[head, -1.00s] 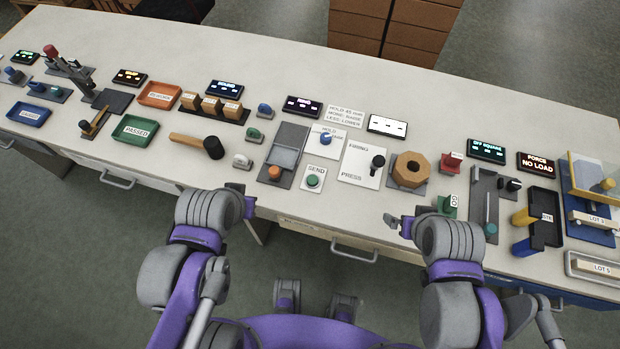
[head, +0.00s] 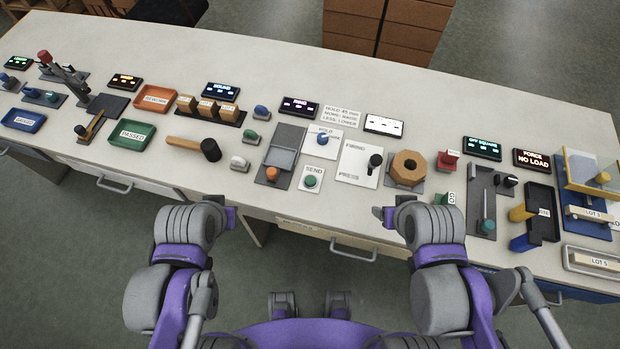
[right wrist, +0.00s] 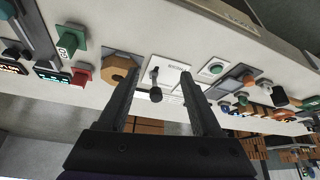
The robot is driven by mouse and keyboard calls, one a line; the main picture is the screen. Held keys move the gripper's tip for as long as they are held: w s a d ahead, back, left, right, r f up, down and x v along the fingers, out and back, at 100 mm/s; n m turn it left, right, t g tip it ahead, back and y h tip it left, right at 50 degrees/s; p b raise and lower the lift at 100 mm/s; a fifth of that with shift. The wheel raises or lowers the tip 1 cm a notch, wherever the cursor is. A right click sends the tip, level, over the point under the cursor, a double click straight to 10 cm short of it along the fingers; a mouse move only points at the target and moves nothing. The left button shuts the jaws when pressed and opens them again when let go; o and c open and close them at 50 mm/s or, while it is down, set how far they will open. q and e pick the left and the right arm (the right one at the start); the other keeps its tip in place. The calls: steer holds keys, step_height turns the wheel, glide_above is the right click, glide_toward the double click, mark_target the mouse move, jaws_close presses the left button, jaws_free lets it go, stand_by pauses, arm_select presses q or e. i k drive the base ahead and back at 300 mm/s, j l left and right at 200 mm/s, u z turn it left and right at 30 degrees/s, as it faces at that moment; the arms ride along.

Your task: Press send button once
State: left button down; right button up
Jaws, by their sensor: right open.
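The send button is a round green button (head: 311,181) on a small white plate labelled SEND, near the front edge of the bench in the head view. It also shows in the right wrist view (right wrist: 215,69), to the right of the fingers. My right gripper (head: 380,213) is at the bench's front edge, right of and nearer than the button, not touching it. In the right wrist view its two fingers (right wrist: 159,76) are apart with nothing between them. My left gripper (head: 231,217) is in front of the bench, left of the button; its fingers are too small to read.
An orange knob (head: 272,174) on a grey plate stands left of the button. The FIRING/PRESS plate with a black lever (head: 375,160) and a wooden hexagonal block (head: 407,168) stand to the right.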

mark_target(310, 180)
steer(key=j+z, duration=0.35)
steer(key=k+j+z, duration=0.1)
steer(key=j+z, duration=0.3)
steer(key=k+j+z, duration=0.15)
steer(key=j+z, duration=0.2)
steer(key=j, duration=0.15)
